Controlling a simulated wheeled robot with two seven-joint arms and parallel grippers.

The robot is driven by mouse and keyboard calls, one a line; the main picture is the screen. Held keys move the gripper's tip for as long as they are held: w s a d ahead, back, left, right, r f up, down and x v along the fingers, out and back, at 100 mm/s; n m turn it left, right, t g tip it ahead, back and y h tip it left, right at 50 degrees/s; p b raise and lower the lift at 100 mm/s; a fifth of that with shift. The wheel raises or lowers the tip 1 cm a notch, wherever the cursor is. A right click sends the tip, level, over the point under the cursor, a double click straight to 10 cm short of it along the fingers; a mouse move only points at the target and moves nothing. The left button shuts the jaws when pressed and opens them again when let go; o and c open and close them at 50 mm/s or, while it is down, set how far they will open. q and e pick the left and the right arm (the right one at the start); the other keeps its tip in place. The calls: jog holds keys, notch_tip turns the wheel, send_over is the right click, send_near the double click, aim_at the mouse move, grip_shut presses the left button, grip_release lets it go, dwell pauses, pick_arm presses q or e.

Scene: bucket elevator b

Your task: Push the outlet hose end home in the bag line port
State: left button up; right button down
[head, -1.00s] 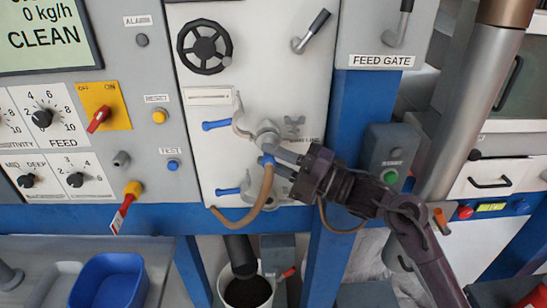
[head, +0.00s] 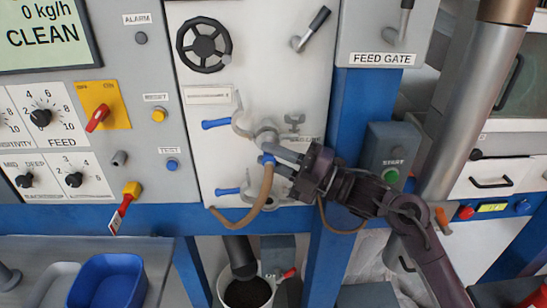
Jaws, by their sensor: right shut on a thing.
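A label beside the port is partly hidden by my gripper. A second grey fitting with a blue lever (head: 228,191) is lower down, partly behind the hose. My left gripper is not in view.
An upper blue lever (head: 216,124) and a grey wing knob (head: 294,120) flank the port. A blue post (head: 340,150) stands close behind my right arm. A bucket of dark material (head: 247,292) is below, and a blue tray (head: 107,282) is at lower left.

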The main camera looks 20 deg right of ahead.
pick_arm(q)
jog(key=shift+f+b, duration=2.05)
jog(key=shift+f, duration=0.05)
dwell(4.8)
